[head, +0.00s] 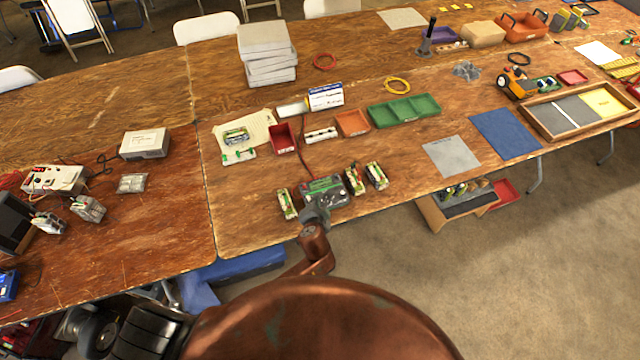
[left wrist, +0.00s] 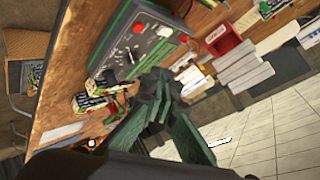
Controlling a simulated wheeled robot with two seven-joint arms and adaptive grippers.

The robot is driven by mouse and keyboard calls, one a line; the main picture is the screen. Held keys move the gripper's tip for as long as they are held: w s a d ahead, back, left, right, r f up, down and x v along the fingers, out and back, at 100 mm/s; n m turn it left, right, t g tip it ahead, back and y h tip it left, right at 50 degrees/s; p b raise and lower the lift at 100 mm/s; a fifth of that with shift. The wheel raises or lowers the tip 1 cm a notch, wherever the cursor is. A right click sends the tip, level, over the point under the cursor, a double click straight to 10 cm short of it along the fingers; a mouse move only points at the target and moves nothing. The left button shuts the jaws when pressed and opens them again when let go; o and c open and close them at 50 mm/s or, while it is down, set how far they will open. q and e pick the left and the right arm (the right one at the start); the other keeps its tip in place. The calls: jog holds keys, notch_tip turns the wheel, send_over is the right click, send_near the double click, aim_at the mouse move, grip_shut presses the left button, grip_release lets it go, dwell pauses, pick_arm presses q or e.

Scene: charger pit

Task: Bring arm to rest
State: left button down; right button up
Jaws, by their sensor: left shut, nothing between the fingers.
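My left gripper (head: 317,212) is shut and empty at the front edge of the middle table, in front of the charger (head: 328,190). The arm behind it is copper coloured and reaches up from the bottom of the head view. In the left wrist view the dark green fingers (left wrist: 158,98) lie together with nothing between them. The charger (left wrist: 140,50) shows there beyond them, with a green and grey panel and red knobs. I cannot tell whether the gripper touches it. My right gripper is not in view.
Battery packs stand left (head: 287,204) and right (head: 355,179) of the charger. A red bin (head: 283,139), an orange bin (head: 352,123) and a green tray (head: 404,111) lie behind. A grey mat (head: 452,157) lies to the right. Open floor (head: 480,270) lies in front of the table.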

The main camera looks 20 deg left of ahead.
pick_arm(q)
jog(key=s+a+f+n+g, duration=0.25)
jog(key=s+a, duration=0.35)
jog(key=s, duration=0.3)
jog(key=s+a+f+n+g, duration=0.1)
jog(key=s+a+n+g, duration=0.15)
jog(key=s+a, duration=0.5)
jog(key=s+a+r+n+g+h, duration=0.1)
jog(key=s+a+r, duration=0.15)
jog(key=s, duration=0.55)
jog(key=s+a+r+n+g+h, duration=0.1)
jog(key=s+a, duration=0.2)
jog(key=s, duration=0.6)
notch_tip(320, 180, down, 33)
jog(key=s+d+g+b, duration=0.2)
jog(key=s+f+m+b, duration=0.1)
jog(key=s+f, duration=1.7)
jog(key=shift+s+a+g+b, duration=0.15)
jog(key=shift+s+g+b, duration=0.2)
jog(key=shift+g+b, duration=0.05)
